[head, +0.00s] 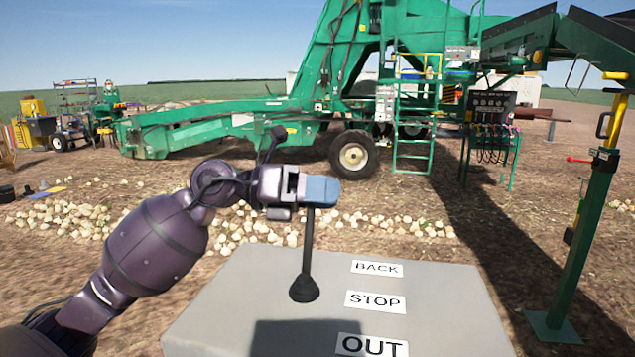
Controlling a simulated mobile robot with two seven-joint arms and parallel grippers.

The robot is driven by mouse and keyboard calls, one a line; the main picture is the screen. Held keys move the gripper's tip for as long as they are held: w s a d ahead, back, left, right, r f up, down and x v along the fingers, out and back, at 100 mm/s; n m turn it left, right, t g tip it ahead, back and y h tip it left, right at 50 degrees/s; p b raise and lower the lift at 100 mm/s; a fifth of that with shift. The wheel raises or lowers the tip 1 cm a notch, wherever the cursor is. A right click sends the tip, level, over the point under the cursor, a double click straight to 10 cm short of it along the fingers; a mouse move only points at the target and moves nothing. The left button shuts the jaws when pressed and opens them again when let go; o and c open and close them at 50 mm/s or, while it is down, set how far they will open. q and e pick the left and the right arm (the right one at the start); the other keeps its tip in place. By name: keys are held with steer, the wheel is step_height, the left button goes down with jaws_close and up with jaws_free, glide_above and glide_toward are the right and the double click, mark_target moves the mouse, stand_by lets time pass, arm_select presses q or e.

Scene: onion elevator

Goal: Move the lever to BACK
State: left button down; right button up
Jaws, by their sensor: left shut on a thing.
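The lever (307,255) is a dark rod rising from a black boot on top of a grey control box (440,300). It stands nearly upright, its top tilted slightly away and to the right. Labels BACK (377,268), STOP (375,301) and OUT (372,345) lie on the box from far to near, right of the lever. My left gripper (320,190) comes in from the left and is shut around the lever's top, hiding the knob. The lever's base sits about level with STOP. My right gripper is not in view.
A large green onion elevator (220,126) with a wheel (353,157) stands behind the box. Onions (70,215) lie scattered on the soil. A green post (588,220) with a red handle stands at the right. The space above the box's right side is clear.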

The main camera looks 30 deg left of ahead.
arm_select(q)
steer(key=shift+w+a+f+n, duration=0.2)
steer(key=shift+w+n, duration=0.1)
steer(key=shift+w, duration=0.1)
steer(key=c, duration=1)
jaws_free()
steer(key=shift+o, duration=1.1)
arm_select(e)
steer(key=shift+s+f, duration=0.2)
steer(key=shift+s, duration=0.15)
